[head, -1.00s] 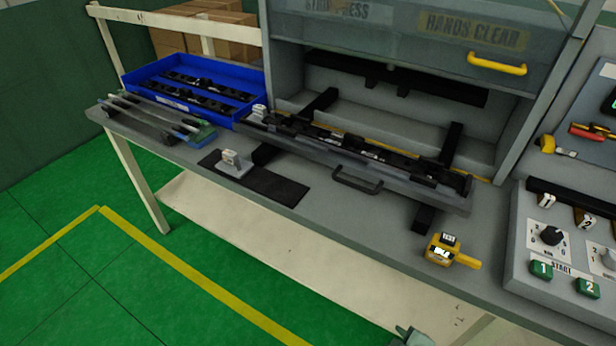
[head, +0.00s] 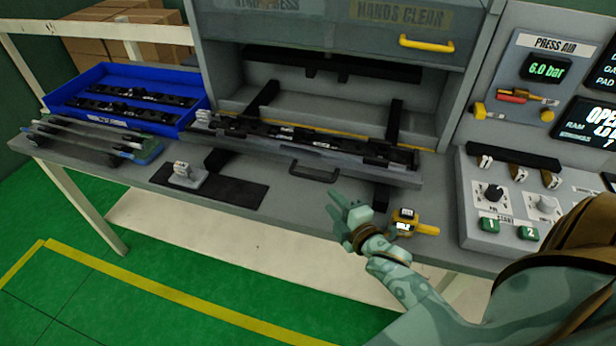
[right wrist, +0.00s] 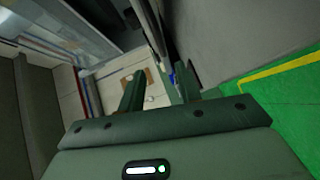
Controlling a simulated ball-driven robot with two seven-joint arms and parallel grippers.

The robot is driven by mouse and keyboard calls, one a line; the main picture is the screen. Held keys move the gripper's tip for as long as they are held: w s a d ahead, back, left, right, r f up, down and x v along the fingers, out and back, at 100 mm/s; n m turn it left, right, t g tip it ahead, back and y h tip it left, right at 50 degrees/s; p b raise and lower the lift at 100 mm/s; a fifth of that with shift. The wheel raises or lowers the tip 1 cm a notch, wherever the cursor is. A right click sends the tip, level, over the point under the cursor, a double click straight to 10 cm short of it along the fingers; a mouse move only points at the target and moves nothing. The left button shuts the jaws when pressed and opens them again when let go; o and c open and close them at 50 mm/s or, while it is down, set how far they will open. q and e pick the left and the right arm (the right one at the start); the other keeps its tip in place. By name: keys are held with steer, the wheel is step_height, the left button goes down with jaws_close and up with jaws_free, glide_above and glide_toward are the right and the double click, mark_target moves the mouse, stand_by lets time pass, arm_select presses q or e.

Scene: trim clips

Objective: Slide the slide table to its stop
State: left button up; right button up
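The slide table (head: 365,174) is a grey tray in front of the press opening, standing out over the bench on dark rails. It carries a long black trim strip (head: 300,140). A black bar handle (head: 315,174) sits on its front face. My right gripper (head: 345,203) is in front of the bench edge, below and right of the handle, apart from it. In the right wrist view its two fingers (right wrist: 160,90) are spread with nothing between them. My left gripper is not in view.
A yellow handheld device (head: 410,228) stands on the bench just right of my right gripper. A control box (head: 475,215) with switches and buttons stands further right. A blue bin (head: 125,100), clip holder (head: 185,175) and dark mat (head: 235,193) are left. The press guard (head: 330,38) is raised.

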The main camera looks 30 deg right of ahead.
mark_target(311, 179)
steer(key=w, duration=0.4)
steer(key=w+f+b, duration=0.1)
steer(key=w, duration=0.3)
steer(key=w+f+b, duration=0.1)
steer(key=w, duration=0.3)
steer(key=shift+w+d, duration=0.25)
steer(key=shift+d, duration=0.15)
jaws_close()
